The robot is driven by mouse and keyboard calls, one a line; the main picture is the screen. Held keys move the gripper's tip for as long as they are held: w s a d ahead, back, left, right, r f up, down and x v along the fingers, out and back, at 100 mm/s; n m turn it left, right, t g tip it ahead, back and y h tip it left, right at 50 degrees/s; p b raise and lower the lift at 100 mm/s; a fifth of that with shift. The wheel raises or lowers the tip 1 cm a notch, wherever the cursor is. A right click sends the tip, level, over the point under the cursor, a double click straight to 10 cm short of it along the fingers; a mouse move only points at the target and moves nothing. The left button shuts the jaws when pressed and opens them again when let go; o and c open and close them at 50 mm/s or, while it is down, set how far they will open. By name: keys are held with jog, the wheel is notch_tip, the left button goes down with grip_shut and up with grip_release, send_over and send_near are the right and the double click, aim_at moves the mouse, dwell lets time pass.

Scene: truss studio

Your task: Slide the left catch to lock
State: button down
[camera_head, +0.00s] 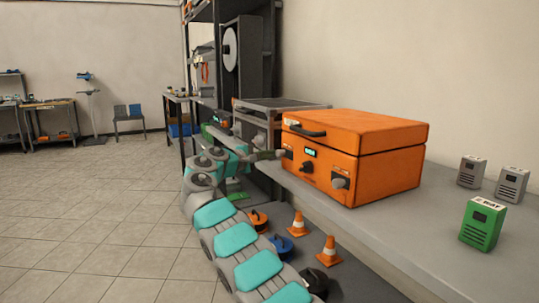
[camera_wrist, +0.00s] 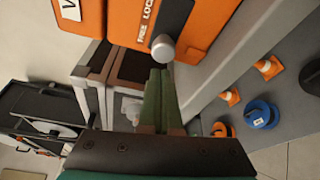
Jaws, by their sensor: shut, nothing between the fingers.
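An orange case (camera_head: 355,140) with a shut lid and a black handle sits on the grey bench. On its front, the left catch (camera_head: 288,155) is mostly hidden by my gripper (camera_head: 280,155) in the head view. In the wrist view, the left catch's round grey knob (camera_wrist: 163,47) stands on a dark slot beside the words "FREE LOCK" on the orange face. My gripper (camera_wrist: 160,72) is shut and empty, its greenish fingertips right by the knob. I cannot tell whether they touch it. The right catch (camera_head: 339,183) has a grey knob on a dark plate.
A small display (camera_head: 310,152) and a dark knob (camera_head: 306,167) lie between the catches. A green box (camera_head: 482,225) and two grey boxes (camera_head: 471,171) stand right on the bench. Orange cones (camera_head: 329,252) and coloured round items (camera_head: 281,247) are below the bench edge. Open floor lies left.

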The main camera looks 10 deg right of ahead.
aim_at(281, 153)
jog(key=shift+s+d, duration=0.1)
jog(key=shift+s, duration=0.3)
jog(key=shift+s+d+b, duration=0.3)
jog(key=shift+s+b, duration=0.55)
jog(key=shift+b, duration=0.4)
jog(key=shift+s+d+b, duration=0.3)
jog(key=shift+s+b, duration=0.5)
jog(key=shift+b, duration=0.4)
